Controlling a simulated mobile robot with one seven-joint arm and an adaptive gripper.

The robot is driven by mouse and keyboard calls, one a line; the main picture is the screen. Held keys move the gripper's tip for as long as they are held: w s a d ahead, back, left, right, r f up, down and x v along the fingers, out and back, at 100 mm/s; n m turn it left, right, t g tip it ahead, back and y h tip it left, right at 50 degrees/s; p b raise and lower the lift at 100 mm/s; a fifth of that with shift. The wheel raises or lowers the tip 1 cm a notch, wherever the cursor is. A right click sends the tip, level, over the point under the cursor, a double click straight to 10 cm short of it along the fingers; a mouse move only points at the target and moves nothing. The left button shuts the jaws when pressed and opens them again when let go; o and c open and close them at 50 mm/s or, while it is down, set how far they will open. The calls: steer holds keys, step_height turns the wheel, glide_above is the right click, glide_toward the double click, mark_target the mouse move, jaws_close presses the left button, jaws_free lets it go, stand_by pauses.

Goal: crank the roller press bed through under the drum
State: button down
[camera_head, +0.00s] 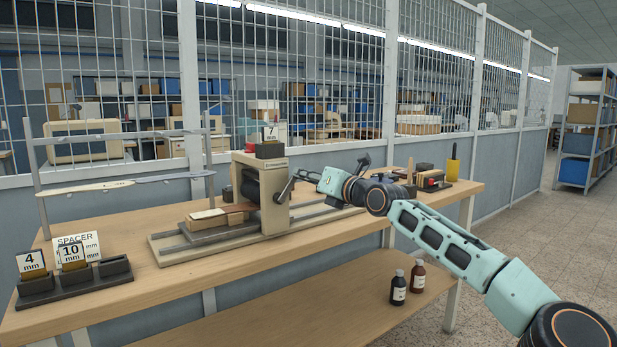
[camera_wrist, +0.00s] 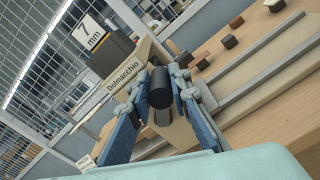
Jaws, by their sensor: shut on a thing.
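The cream roller press (camera_head: 276,205) stands on the wooden workbench, with its dark drum (camera_head: 250,185) between the side frames. Its bed (camera_head: 205,235) sits on rails to the left of the drum. A pale block with a brown piece (camera_head: 232,209) lies on the bed, its right end close to the drum. The crank (camera_head: 286,188) is on the press's near face. My gripper (camera_head: 301,177) is at the crank. In the wrist view, my gripper (camera_wrist: 160,92) is shut on the black crank handle (camera_wrist: 160,81), one finger on each side. The crank's lower part is partly hidden.
A 7 mm spacer (camera_head: 270,149) sits on top of the press. The spacer rack (camera_head: 75,280) holds 4 mm and 10 mm blocks at the front left. Two bottles (camera_head: 398,288) stand on the lower shelf.

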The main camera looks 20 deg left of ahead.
steer(key=shift+s+a+f, duration=0.1)
steer(key=shift+a+f, duration=0.05)
steer(key=c, duration=1.8)
jaws_free()
steer(key=shift+s+d, duration=0.2)
steer(key=shift+d, duration=0.25)
steer(key=v, duration=1.1)
